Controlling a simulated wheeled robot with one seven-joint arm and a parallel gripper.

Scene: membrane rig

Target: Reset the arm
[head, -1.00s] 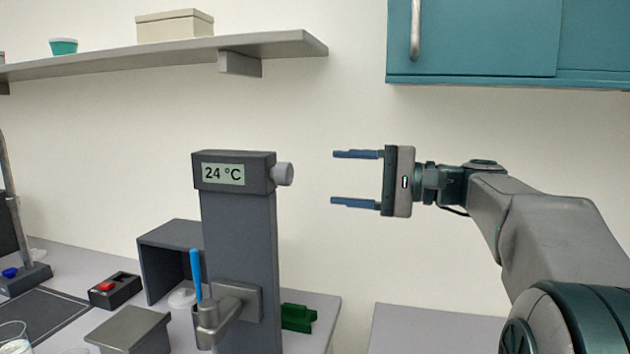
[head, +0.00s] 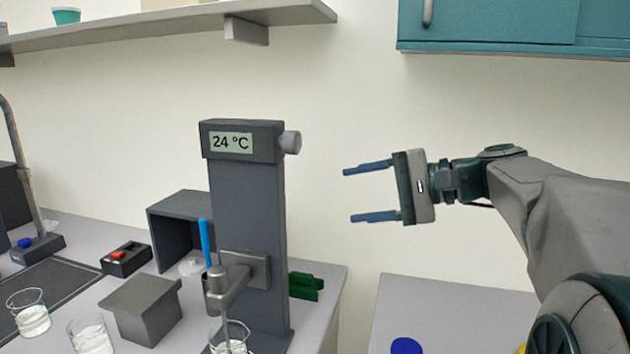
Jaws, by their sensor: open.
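My gripper (head: 352,195) is open and empty, with its two blue fingers apart and pointing left. It hangs in free air in front of the pale wall, to the right of the grey rig column (head: 248,200). A clear gap lies between the fingertips and the knob (head: 290,142) on the rig's head. The rig's display (head: 231,142) reads 24 °C.
A glass beaker (head: 230,338) stands at the rig's foot. Two beakers of white contents (head: 32,318) (head: 90,338) stand at lower left. A blue cap (head: 406,346) shows on the right counter (head: 455,305). A teal cabinet (head: 490,25) hangs above my arm. A shelf (head: 180,22) is at upper left.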

